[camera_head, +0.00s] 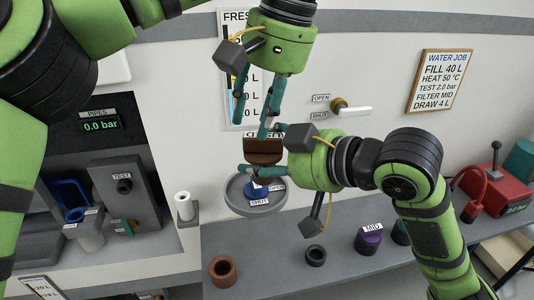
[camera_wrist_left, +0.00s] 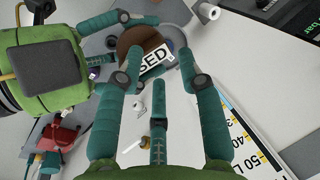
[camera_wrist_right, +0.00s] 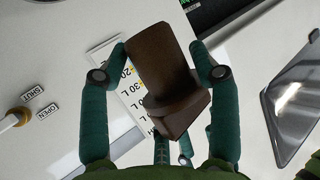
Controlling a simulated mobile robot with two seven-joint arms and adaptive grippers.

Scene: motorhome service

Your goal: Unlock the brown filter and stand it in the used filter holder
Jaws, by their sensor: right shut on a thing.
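The brown filter (camera_head: 263,151) is above the round grey dish (camera_head: 236,205) on the wall, over a blue part (camera_head: 257,190) with small labels. A finger hides the gap below it, so I cannot tell whether they touch. My right gripper (camera_head: 262,152) reaches in from the right and is shut on the filter, which fills the right wrist view (camera_wrist_right: 168,85) between its fingers. In the left wrist view the filter (camera_wrist_left: 133,41) shows a white label ending "SED". My left gripper (camera_head: 254,118) is open, pointing down just above the filter. I cannot identify the used filter holder surely.
On the grey ledge below are a brown open cup (camera_head: 223,271), a dark ring (camera_head: 316,255) and a purple filter (camera_head: 369,240) marked MID. A white roll (camera_head: 184,207) stands left of the dish. A wall valve lever (camera_head: 354,111) is at right.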

